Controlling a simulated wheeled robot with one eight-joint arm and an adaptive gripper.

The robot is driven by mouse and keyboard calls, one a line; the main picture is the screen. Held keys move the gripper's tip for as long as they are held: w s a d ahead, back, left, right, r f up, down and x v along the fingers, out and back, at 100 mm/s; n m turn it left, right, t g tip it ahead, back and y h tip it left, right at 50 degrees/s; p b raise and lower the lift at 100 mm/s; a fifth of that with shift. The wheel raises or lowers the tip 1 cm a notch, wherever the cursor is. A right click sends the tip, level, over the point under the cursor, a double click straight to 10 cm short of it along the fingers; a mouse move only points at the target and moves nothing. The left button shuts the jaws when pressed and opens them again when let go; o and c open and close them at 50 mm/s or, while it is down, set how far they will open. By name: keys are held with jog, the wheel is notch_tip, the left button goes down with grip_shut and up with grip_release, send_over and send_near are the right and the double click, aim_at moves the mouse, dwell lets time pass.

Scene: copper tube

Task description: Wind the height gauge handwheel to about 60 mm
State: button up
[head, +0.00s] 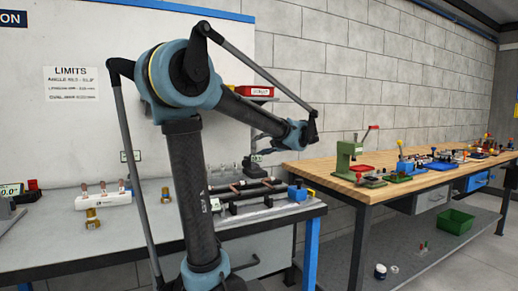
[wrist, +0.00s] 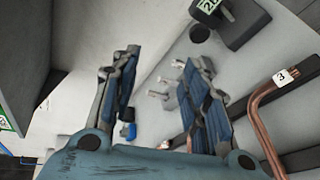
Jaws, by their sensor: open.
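My gripper (wrist: 160,68) is open in the wrist view, with its two blue and dark fingers spread and nothing between them. In the head view the arm's end (head: 254,150) hangs over the back of the grey bench, and the fingers are hard to make out. I cannot clearly identify the height gauge or its handwheel in either view. A dark block (wrist: 250,22) with a number tag and a short grey peg is at the top right of the wrist view, beyond the right finger. It may belong to the gauge, but no scale reading shows.
A bent copper tube (wrist: 262,112) with a tag lies right of the fingers. On the grey bench (head: 140,232) stand a white block (head: 105,198) with copper pieces, brass fittings (head: 92,220) and a blue clamp (head: 298,192). A wooden bench (head: 400,183) with a green press (head: 347,160) is at right.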

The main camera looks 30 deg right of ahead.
jog(key=shift+s+a+r, duration=0.1)
jog(key=shift+s+r, duration=0.15)
jog(key=shift+s, duration=0.4)
jog(key=shift+s+r, duration=0.2)
jog(key=shift+s, duration=0.5)
jog(key=shift+s+a+r, duration=0.1)
jog(key=shift+s+r, duration=0.15)
jog(key=shift+s, duration=0.4)
